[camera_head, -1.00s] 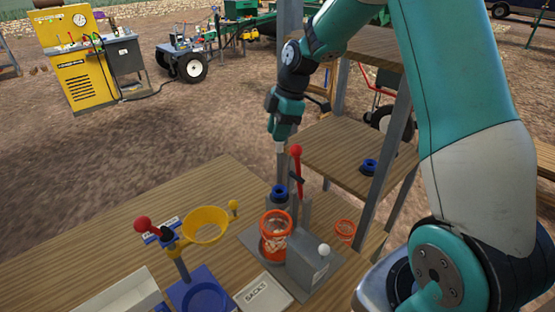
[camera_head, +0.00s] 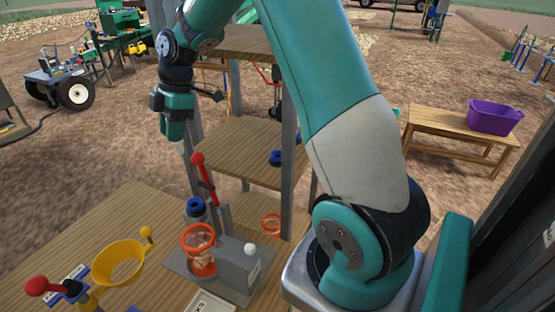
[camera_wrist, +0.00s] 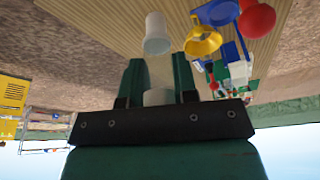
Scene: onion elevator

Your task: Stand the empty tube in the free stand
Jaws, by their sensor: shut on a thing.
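My gripper (camera_head: 178,142) hangs over the area behind the bench, pointing down. It is shut on a pale tube (camera_head: 180,148), whose lower end shows just under the fingers. In the wrist view the white tube (camera_wrist: 157,35) extends out beyond the two fingers, with its wider end away from the palm. One blue ring-topped holder (camera_head: 195,207) stands on the bench beside a red-knobbed lever. Another blue ring-shaped piece (camera_head: 277,158) sits on the middle shelf. I cannot tell from the frames which of these is the free stand.
An orange-rimmed cup with netting (camera_head: 198,240) sits at the grey lever device (camera_head: 235,268). The red-knobbed lever (camera_head: 203,175) rises near my gripper. Shelf posts (camera_head: 288,150) stand behind. A purple crate (camera_head: 494,117) is far right.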

